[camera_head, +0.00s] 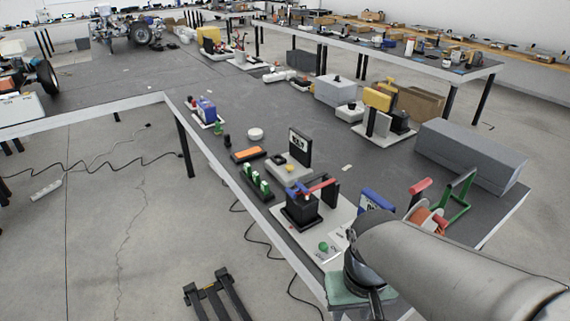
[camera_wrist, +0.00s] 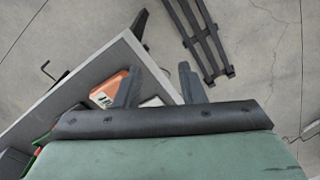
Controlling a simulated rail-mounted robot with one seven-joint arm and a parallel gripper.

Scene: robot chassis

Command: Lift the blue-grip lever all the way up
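A lever with a blue grip (camera_head: 377,198) stands near the front right of the grey table in the head view. Its lower part is partly hidden behind my arm. A second blue part (camera_head: 297,188) sits on a black block beside a red bar to the left. I cannot identify the blue-grip lever in the wrist view. My gripper (camera_wrist: 160,70) shows two dark fingers spread apart with nothing between them. They point out past the table's edge, with floor beyond. In the head view my green hand is low near the table's front edge, and its fingers are not clear.
A red-grip lever (camera_head: 420,186) and a green frame (camera_head: 460,196) stand right of the blue grip. A long grey box (camera_head: 470,155) lies behind them. An orange box (camera_wrist: 109,90) lies on the table in the wrist view. A dark rack (camera_head: 216,294) is on the floor.

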